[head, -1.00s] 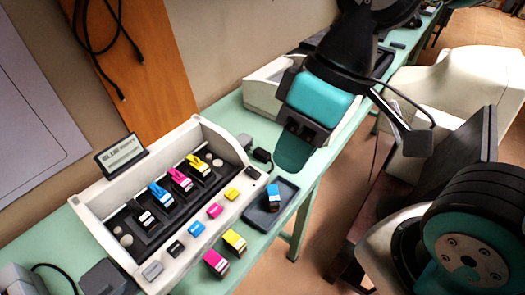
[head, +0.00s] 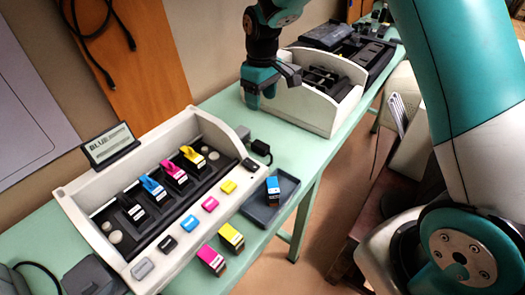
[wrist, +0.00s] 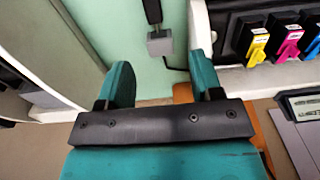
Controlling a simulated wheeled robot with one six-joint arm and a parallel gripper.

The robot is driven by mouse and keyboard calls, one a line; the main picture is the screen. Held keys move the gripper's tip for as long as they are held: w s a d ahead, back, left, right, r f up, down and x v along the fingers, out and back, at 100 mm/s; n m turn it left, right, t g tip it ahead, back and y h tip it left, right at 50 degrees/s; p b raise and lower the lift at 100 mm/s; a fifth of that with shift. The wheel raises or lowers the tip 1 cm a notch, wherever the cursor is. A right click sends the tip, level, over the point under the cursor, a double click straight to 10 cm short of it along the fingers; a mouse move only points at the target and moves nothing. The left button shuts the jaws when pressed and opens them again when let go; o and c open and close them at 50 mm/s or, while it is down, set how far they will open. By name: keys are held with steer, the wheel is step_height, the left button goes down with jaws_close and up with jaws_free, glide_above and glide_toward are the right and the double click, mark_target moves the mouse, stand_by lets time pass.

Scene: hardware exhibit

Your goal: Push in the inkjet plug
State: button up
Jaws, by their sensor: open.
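A small black plug (head: 260,147) with a dark cable lies on the green table just right of the white inkjet unit (head: 133,272). A grey block (head: 243,133) is beside it, toward the wall. In the wrist view, the black plug (wrist: 152,12) and grey block (wrist: 160,43) are close together beyond my fingers; I cannot tell whether they are joined. A dark cable runs by the block. My gripper (head: 259,94) is open and empty, above the table and farther back than the plug. Its two teal fingers (wrist: 163,85) are apart in the wrist view.
A second white unit (head: 308,108) stands behind my gripper. The inkjet unit holds several ink cartridges, with a display sign reading BLUE (head: 110,144) behind. A dark tray (head: 287,186) holds a blue cartridge. Yellow (head: 231,237) and magenta (head: 212,259) cartridges stand near the front edge.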

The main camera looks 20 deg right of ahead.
mark_target(262, 145)
steer(key=f+p, duration=0.1)
steer(key=f, duration=0.5)
steer(key=w+f, duration=0.1)
steer(key=f, duration=0.5)
steer(key=f+p, duration=0.1)
steer(key=f, duration=0.6)
steer(key=shift+w+d+p, duration=0.15)
steer(key=shift+d+p, duration=0.2)
steer(key=shift+d, duration=0.05)
